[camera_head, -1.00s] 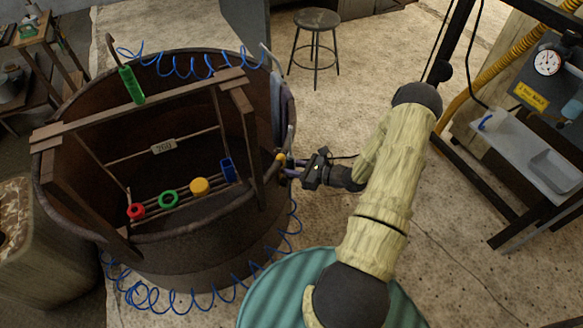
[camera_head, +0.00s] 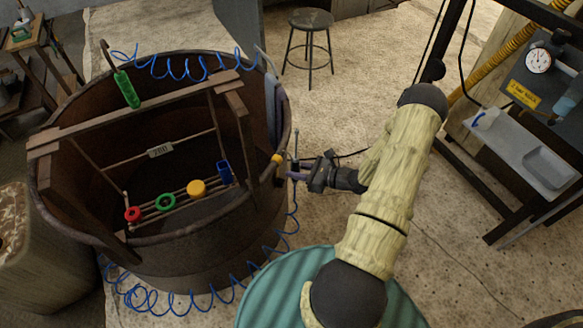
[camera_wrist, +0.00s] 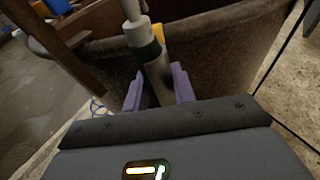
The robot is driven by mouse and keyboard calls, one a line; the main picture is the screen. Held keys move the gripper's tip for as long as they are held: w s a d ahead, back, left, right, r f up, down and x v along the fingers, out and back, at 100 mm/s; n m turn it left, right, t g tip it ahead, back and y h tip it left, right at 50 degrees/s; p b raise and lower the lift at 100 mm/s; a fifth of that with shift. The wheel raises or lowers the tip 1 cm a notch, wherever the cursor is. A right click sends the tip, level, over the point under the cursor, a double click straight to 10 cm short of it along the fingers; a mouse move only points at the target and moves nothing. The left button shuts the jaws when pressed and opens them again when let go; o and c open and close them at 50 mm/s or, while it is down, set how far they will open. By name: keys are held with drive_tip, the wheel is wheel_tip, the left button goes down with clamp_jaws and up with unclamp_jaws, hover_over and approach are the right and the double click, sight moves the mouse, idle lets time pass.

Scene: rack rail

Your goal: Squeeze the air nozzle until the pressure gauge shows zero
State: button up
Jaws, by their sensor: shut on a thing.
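The air nozzle (camera_wrist: 155,68) is a grey upright cylinder with a dark green band and a paler, narrower part above, seen in the wrist view. My gripper (camera_wrist: 158,90) has its purple fingers shut on it, one on each side. In the head view, my gripper (camera_head: 292,174) is just outside the right rim of the rusty drum, and the nozzle (camera_head: 295,147) stands small between the fingers. The pressure gauge (camera_head: 538,61) is a white round dial on the dark panel at the upper right. Its needle is too small to read.
A yellow part (camera_head: 277,159) sits at the rim beside my gripper. A stool (camera_head: 311,20) stands behind on open floor.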

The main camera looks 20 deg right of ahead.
drive_tip(key=s+d, duration=0.3)
drive_tip(key=shift+s+d, duration=0.1)
drive_tip(key=shift+s, duration=0.2)
idle(0.3)
drive_tip(key=shift+w, duration=0.1)
drive_tip(key=shift+f, duration=0.1)
